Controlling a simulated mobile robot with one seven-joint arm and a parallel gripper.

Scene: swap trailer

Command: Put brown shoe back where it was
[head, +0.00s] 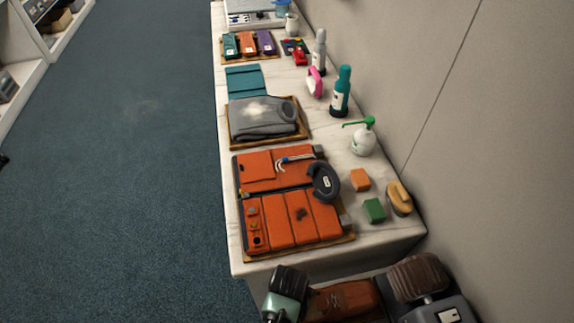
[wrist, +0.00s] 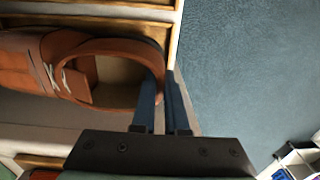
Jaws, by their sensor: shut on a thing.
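The brown shoe (wrist: 55,62) lies along the left half of the wrist view, with pale laces and its wide opening facing the camera. Its toe is cut off by the left edge and its heel is at the right. My gripper (wrist: 167,85) is shut on the heel rim, one dark blue finger on each side. Wood-edged shelving (wrist: 110,17) lies behind and around the shoe; I cannot tell whether the shoe touches it. In the head view I cannot make out my gripper or be sure of the shoe.
A white counter (head: 395,240) runs along the right wall. Blue carpet (head: 130,180) is open to the left. White shelves (head: 18,60) stand far left.

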